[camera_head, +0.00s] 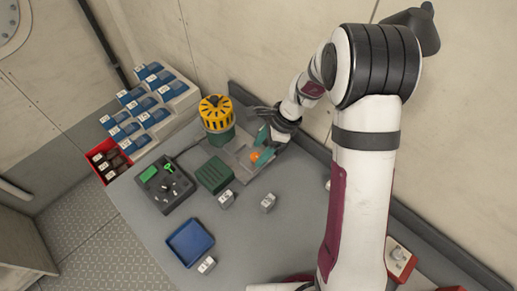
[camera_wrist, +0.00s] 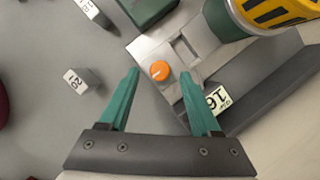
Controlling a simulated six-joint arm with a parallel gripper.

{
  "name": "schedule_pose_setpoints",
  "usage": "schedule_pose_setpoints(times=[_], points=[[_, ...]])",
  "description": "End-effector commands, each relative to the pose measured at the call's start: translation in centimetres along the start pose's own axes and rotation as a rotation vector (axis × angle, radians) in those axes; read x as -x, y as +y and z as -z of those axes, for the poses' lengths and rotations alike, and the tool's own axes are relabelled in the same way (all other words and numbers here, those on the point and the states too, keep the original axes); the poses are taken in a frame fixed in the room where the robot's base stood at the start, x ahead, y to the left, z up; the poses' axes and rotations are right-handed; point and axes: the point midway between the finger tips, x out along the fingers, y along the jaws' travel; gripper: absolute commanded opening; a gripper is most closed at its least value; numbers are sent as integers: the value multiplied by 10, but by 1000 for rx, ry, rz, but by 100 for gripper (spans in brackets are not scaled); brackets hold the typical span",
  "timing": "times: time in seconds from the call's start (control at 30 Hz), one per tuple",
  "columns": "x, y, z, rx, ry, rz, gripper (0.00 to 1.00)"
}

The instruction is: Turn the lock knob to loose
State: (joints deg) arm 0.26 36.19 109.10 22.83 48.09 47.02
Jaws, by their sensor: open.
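The lock knob is a small round orange knob (camera_wrist: 160,70) with a light pointer mark, set on a grey metal plate (camera_wrist: 146,47). The knob also shows in the head view (camera_head: 255,155), partly hidden by my gripper. I cannot read any loose or locked label. My gripper (camera_wrist: 160,72) has green fingers, is open, and has its fingertips on either side of the knob with gaps between. I cannot tell the height of the fingertips over the plate. A yellow-and-black capped device with a green body (camera_head: 217,113) stands on the same fixture.
Small grey numbered blocks (camera_head: 268,203) lie on the grey table. Blue bins (camera_head: 146,102) and a red bin (camera_head: 101,170) are beyond. A wall runs behind the fixture.

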Motion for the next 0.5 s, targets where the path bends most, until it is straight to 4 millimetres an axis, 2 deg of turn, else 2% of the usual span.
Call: schedule_pose_setpoints(times=[0.13,0.4,0.5], points=[[-13,0,0,2,0,-1,64],[-15,0,0,2,1,0,64],[-15,0,0,2,0,0,48]])
